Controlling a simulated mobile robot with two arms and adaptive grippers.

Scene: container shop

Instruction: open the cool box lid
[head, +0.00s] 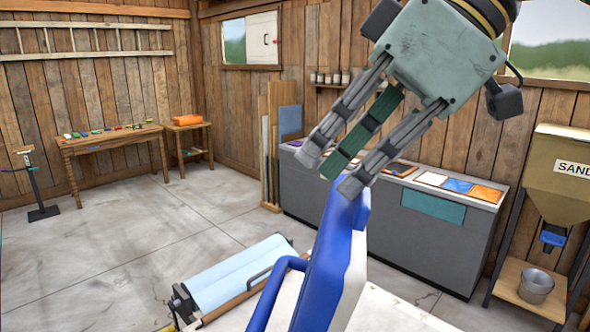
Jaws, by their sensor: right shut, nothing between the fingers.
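The cool box lid (322,258) stands up on edge at the bottom centre, with its blue outer side to the left and its white inner side to the right. A blue bar-shaped handle (275,282) shows at its left. A white part of the cool box (395,312) shows at the bottom edge; the rest is cut off. My right gripper (333,172) comes down from the top right. Its fingers are shut and empty, with the tips at the lid's upper end. I cannot tell whether they touch it. My left gripper is not in view.
A light-blue roller device (235,270) lies low, left of the lid. A grey counter (340,210) stands behind. A sand hopper (560,185) and a metal bucket (536,286) are at right. Wooden tables (110,140) stand far left. The left floor is mostly clear.

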